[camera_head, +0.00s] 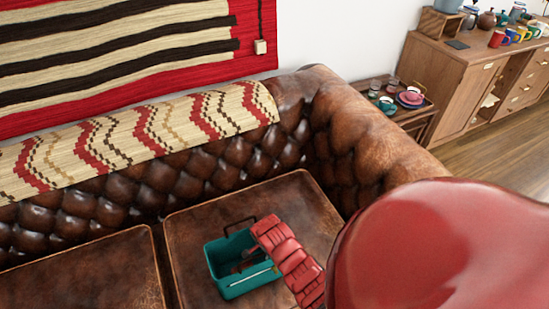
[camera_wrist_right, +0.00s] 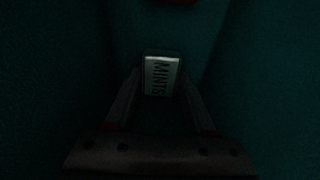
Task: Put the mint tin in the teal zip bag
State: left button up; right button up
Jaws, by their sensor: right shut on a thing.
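The teal zip bag (camera_head: 240,284) stands open on the brown leather sofa seat, with a dark handle raised at its back edge. My red right arm comes in from the right, and my right gripper (camera_head: 246,264) reaches down into the bag's opening. In the right wrist view, the dark teal walls of the bag (camera_wrist_right: 55,60) surround the gripper (camera_wrist_right: 161,90). Its fingers are shut on the mint tin (camera_wrist_right: 161,72), a small pale box lettered "MINTS". The tin is hard to make out in the head view. My left gripper is out of view.
The sofa seat (camera_head: 300,215) around the bag is clear. The tufted backrest (camera_head: 150,180) with a patterned blanket (camera_head: 130,140) rises behind, and a rounded armrest (camera_head: 375,130) stands at the right. A side table with cups and a wooden cabinet (camera_head: 455,85) are farther off.

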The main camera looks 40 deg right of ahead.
jog(key=o, duration=1.3)
jog(key=shift+f, duration=0.1)
jog(key=shift+o, duration=0.2)
notch_tip(320, 180, up, 12)
jog(key=a+p, duration=0.1)
jog(key=p, duration=0.2)
jog(key=shift+w+a, duration=0.2)
jog(key=shift+a, duration=0.2)
